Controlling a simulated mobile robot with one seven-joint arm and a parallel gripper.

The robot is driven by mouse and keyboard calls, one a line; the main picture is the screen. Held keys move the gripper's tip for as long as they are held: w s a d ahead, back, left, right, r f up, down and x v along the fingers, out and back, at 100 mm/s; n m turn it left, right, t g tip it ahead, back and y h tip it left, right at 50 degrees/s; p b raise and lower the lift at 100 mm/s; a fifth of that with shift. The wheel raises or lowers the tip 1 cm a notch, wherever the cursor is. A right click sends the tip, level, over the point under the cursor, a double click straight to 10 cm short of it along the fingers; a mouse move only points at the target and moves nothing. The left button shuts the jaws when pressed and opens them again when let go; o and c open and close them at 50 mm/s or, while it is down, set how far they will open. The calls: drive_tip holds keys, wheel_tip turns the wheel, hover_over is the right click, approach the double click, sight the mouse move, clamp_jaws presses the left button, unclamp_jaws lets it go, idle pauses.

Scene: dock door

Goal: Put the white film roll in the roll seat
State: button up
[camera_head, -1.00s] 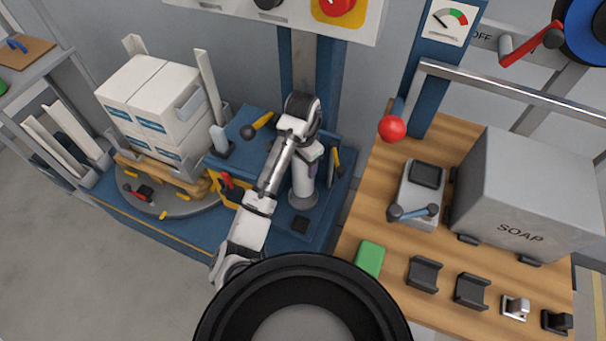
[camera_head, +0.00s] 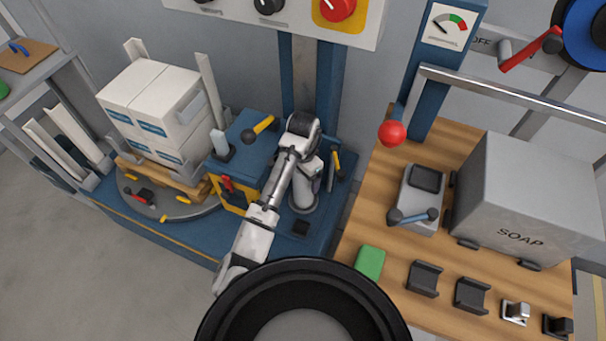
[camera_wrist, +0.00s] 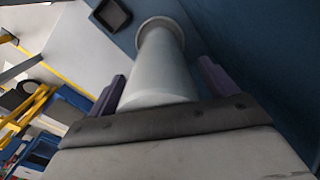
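The white film roll (camera_head: 306,184) stands upright, or nearly so, on the blue machine base by the column. A wider round grey rim (camera_head: 302,206) shows at its lower end; I cannot tell whether this is the roll seat or part of the roll. My gripper (camera_head: 310,150) is at the roll's upper end, mostly hidden by my arm. In the wrist view, my gripper's purple fingers (camera_wrist: 160,85) lie on either side of the near end of the roll (camera_wrist: 162,70), very close to it. I cannot tell whether they touch it.
A black square piece (camera_head: 301,227) is on the blue base before the roll. White boxes (camera_head: 150,85) on a pallet are at the left. A wooden bench (camera_head: 385,210) with a grey SOAP box (camera_head: 530,200) is at the right.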

wheel_tip(320, 180, up, 11)
drive_tip(key=shift+a+r+p, duration=0.1)
drive_tip(key=shift+p, duration=1.15)
drive_tip(key=shift+r, duration=0.6)
drive_tip(key=shift+c, duration=0.5)
